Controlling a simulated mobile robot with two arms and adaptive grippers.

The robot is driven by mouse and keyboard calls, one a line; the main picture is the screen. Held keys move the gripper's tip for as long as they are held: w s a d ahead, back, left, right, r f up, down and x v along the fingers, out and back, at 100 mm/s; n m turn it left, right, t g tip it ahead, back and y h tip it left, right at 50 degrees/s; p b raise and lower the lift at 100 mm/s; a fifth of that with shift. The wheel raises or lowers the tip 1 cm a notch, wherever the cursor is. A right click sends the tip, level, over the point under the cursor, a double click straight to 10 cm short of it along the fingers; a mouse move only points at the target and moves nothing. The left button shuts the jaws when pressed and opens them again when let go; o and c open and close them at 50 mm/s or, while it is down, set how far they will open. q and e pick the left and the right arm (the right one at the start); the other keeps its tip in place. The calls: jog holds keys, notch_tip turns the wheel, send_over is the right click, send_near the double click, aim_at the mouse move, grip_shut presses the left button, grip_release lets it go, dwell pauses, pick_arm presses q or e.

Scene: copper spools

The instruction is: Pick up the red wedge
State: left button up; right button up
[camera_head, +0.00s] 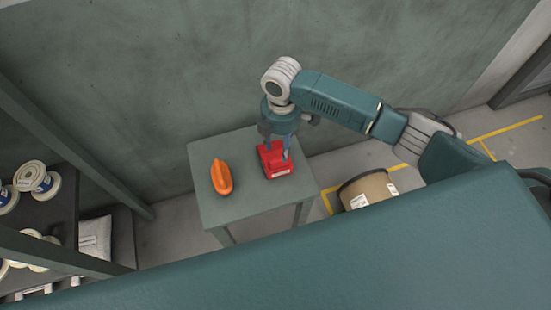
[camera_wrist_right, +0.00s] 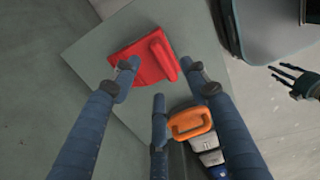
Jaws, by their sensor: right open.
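The red wedge (camera_head: 281,169) lies on a small grey-green table (camera_head: 240,206), near its back right side. In the right wrist view the wedge (camera_wrist_right: 140,60) shows a raised bar along one side. My right gripper (camera_head: 277,148) points down over the wedge, its fingers spread and open around it. The wrist view shows the gripper (camera_wrist_right: 159,78) with its fingertips beside and over the wedge; I cannot tell whether they touch it. A dark hand, apparently my left gripper (camera_wrist_right: 288,76), shows at the right edge of the wrist view; its state is unclear.
An orange handled object (camera_head: 221,177) lies on the table left of the wedge. A wall (camera_head: 160,80) stands close behind the table. A large brown spool (camera_head: 368,190) stands on the floor to the right. A shelf with several spools (camera_head: 36,178) is at the left.

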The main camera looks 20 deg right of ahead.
aim_at(279, 158)
jog(key=f, duration=0.7)
jog(key=shift+a+f, duration=0.25)
jog(key=shift+f, duration=0.1)
jog(key=shift+c, duration=0.3)
jog(key=shift+r, duration=0.1)
grip_shut()
